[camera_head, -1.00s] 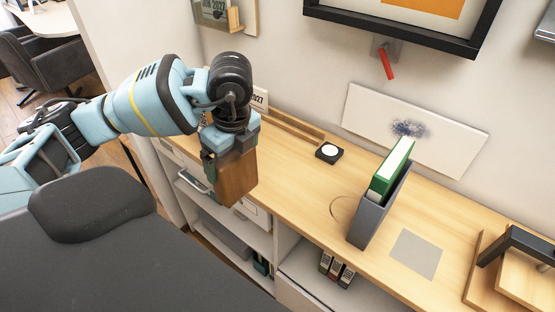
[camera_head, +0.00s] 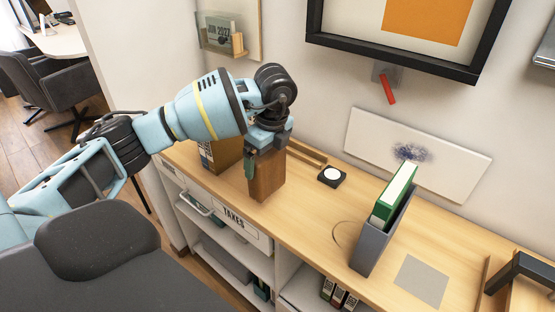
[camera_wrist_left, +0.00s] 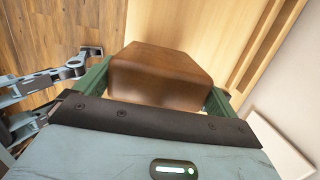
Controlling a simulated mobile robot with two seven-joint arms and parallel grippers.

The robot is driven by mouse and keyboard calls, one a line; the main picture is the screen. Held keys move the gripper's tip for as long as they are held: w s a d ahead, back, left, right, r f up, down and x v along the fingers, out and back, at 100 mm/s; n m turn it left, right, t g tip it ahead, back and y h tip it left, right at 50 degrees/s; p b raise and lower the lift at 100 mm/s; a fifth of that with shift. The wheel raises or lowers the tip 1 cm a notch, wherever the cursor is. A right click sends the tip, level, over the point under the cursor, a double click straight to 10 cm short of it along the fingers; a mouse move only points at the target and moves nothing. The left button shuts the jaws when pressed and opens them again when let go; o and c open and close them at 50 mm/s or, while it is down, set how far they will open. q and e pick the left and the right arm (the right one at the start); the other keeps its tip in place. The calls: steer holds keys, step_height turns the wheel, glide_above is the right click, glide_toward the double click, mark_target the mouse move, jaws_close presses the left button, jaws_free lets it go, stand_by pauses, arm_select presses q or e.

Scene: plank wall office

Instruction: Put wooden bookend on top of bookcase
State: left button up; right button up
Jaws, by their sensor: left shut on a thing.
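The wooden bookend (camera_head: 267,177) is a brown block held upright in my left gripper (camera_head: 266,152), below the wrist. In the left wrist view the bookend (camera_wrist_left: 160,72) sits between the green fingers of the gripper (camera_wrist_left: 158,95), which are shut on its sides. The bookcase (camera_head: 300,216) has a light wood top and white shelves below. The bookend is over the left part of this top, near the front edge; I cannot tell whether its hidden underside touches the wood. My right gripper is not in view.
A brown file box (camera_head: 222,154) stands on the top just left of the bookend. A black puck with a white disc (camera_head: 332,176) and a grey holder with a green book (camera_head: 378,235) stand to the right. A white panel (camera_head: 418,153) leans on the wall.

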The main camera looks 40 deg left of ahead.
arm_select(q)
steer(key=shift+w+f, duration=0.1)
steer(key=shift+w, duration=1.9)
steer(key=shift+w, duration=0.15)
steer(key=shift+w+f, duration=0.2)
steer(key=shift+f, duration=1.55)
steer(key=shift+f, duration=0.15)
steer(key=o, duration=1.2)
steer(key=shift+s, duration=0.1)
steer(key=shift+c, duration=0.2)
steer(key=r, duration=0.4)
steer(key=d+r, duration=0.1)
steer(key=r, duration=0.7)
steer(key=shift+d, duration=0.4)
